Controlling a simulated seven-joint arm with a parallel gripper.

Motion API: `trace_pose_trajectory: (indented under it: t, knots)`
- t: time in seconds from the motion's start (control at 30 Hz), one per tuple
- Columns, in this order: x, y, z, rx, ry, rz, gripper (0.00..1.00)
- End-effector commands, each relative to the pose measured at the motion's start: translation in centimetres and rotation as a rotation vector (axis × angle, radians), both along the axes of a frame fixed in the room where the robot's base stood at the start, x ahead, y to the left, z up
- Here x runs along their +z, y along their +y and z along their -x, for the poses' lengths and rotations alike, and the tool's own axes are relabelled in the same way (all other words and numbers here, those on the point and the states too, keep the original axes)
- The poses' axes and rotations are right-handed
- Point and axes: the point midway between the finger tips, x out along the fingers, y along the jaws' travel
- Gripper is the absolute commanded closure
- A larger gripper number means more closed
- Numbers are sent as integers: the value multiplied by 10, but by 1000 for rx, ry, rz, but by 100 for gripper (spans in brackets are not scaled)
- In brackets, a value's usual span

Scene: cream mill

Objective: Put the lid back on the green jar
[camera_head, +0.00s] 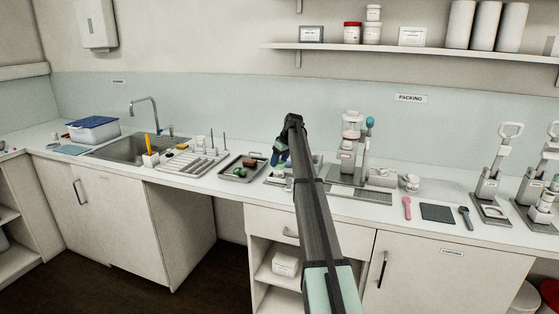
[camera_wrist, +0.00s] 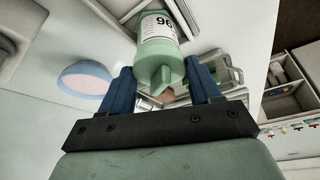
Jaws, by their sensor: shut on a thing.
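My gripper (camera_head: 281,157) reaches over the counter, left of the mill; its blue fingers (camera_wrist: 170,88) show in the wrist view. They are closed on the green lid (camera_wrist: 160,76), whose narrow raised grip lies between them. The green jar (camera_wrist: 157,30) with a white label marked 96 is directly beyond the lid, in line with it. The lid and jar look close together, but I cannot tell whether the lid is seated or a gap remains. In the head view the gripper and arm mostly hide the jar and lid.
A round pink-and-blue thing (camera_wrist: 86,79) is on the white surface. The sink (camera_head: 125,150) is farther left.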

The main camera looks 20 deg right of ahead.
Motion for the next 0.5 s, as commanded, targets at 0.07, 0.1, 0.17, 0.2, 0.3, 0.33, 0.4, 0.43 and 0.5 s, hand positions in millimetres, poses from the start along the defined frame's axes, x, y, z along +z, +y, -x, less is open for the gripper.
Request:
trace_pose_trajectory:
  t: [0.07, 0.1, 0.17, 0.2, 0.3, 0.33, 0.4, 0.43, 0.5]
  knots:
    - [0, 0, 0, 0, 0, 0, 65]
    - [0, 0, 0, 0, 0, 0, 65]
    - [0, 0, 0, 0, 0, 0, 35]
    - [0, 0, 0, 0, 0, 0, 31]
    - [0, 0, 0, 0, 0, 0, 21]
    - [0, 0, 0, 0, 0, 0, 18]
    - [0, 0, 0, 0, 0, 0, 12]
    - [0, 0, 0, 0, 0, 0, 9]
    - [0, 0, 0, 0, 0, 0, 8]
